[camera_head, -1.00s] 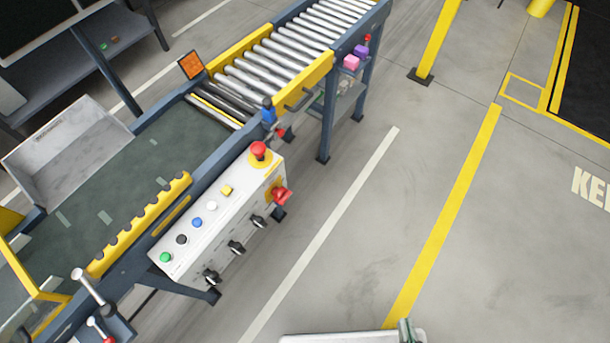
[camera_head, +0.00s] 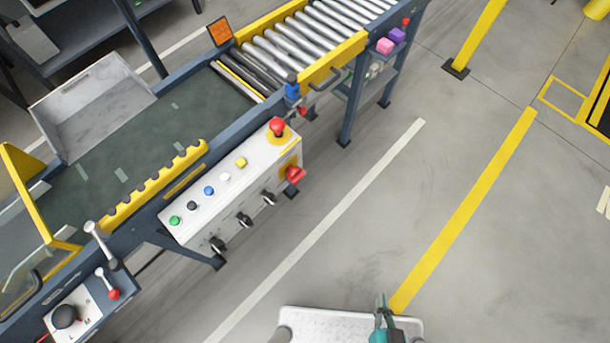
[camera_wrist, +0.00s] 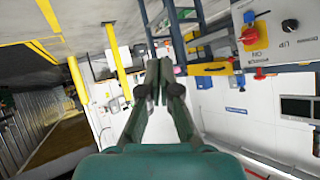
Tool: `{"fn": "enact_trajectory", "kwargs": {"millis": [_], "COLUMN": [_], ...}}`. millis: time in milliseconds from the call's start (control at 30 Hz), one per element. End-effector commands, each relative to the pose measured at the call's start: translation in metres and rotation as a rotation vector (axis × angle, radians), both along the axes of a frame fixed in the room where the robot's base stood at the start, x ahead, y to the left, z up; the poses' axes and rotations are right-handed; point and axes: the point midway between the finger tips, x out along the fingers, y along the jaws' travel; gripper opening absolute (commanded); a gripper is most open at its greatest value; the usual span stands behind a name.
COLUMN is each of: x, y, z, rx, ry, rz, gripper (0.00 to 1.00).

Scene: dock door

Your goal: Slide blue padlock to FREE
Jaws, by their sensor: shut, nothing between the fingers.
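A small blue object (camera_head: 292,90) sits on the conveyor's near side rail, above the control box. It may be the blue padlock, but it is too small to be sure, and I can read no FREE marking. A red-tipped part (camera_head: 302,110) is beside it. My gripper (camera_head: 380,302) shows at the bottom of the head view, well apart from the conveyor and low in the picture. In the wrist view its green fingers (camera_wrist: 159,72) are together and empty.
The control box (camera_head: 228,196) carries coloured buttons, a red emergency button (camera_head: 277,126) and a red rotary switch (camera_head: 295,174). Levers (camera_head: 98,240) stand at lower left. Pink and purple blocks (camera_head: 385,46) sit on the far end. A yellow post (camera_head: 474,38) stands beyond. The floor between is clear.

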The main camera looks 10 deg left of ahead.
Motion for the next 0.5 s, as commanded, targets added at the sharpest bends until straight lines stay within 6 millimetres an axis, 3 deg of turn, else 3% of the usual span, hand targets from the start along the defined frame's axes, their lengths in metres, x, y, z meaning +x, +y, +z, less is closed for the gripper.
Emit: {"fn": "enact_trajectory", "kwargs": {"millis": [33,200,400,500], "x": [0.010,0.036,0.080,0.107], "y": [0.004,0.024,0.056,0.072], "z": [-0.029,-0.110,-0.179,-0.200], "rx": [0.044,0.211,0.427,0.540], "ry": [0.041,0.185,0.320,0.370], "rz": [-0.007,-0.007,0.037,0.074], "gripper": [0.00,0.00,0.00,0.00]}}
